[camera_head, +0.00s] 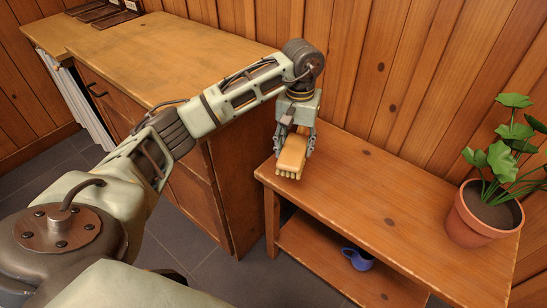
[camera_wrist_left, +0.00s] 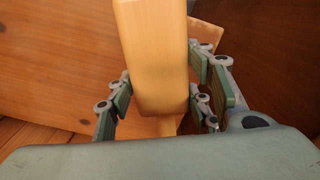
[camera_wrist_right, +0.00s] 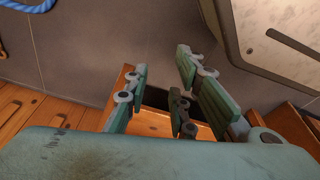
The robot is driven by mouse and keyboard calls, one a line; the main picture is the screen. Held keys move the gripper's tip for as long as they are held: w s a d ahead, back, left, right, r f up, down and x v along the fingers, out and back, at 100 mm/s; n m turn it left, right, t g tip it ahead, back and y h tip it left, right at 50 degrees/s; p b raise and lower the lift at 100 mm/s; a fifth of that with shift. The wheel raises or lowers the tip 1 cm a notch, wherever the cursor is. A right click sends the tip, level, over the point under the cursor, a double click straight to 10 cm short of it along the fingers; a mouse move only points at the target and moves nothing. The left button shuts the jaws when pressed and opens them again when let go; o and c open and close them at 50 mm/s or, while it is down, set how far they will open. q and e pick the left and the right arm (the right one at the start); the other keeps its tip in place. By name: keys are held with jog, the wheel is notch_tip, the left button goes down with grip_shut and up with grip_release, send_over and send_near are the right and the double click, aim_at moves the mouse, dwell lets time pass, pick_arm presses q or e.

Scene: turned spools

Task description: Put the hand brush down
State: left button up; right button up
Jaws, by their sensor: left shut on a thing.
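The hand brush (camera_head: 291,155) has a pale wooden body with light bristles at its lower end. My left gripper (camera_head: 296,140) is shut on it, over the left end of the low wooden bench (camera_head: 370,200). I cannot tell whether the bristles touch the bench top. In the left wrist view the brush body (camera_wrist_left: 155,60) fills the space between the fingers of my left gripper (camera_wrist_left: 160,85). My right gripper (camera_wrist_right: 163,85) shows only in its own wrist view, with its fingers apart and nothing between them.
A potted plant in a terracotta pot (camera_head: 484,215) stands at the bench's right end. A blue mug (camera_head: 358,258) sits on the shelf below. A taller wooden cabinet (camera_head: 190,60) stands left of the bench. The middle of the bench top is clear.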

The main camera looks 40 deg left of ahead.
pick_arm(q)
jog(key=a+f, duration=0.1)
jog(key=s+a+f, duration=0.1)
jog(key=a, duration=0.1)
jog(key=a+f, duration=0.1)
jog(key=a, duration=0.1)
jog(key=shift+s, duration=0.25)
jog(key=shift+f, duration=0.25)
notch_tip(320, 180, down, 3)
jog(key=shift+s+f+b, duration=0.1)
jog(key=shift+f+b, duration=0.1)
jog(key=shift+b, duration=0.1)
jog(key=shift+f, duration=0.15)
jog(key=o, duration=0.9)
jog(key=shift+f, duration=0.1)
jog(key=shift+o, duration=2.4)
pick_arm(e)
jog(key=r, duration=0.1)
jog(key=w+r, duration=0.1)
jog(key=shift+w+a+r, duration=0.1)
jog(key=shift+w+r, duration=0.1)
jog(key=shift+r, duration=0.1)
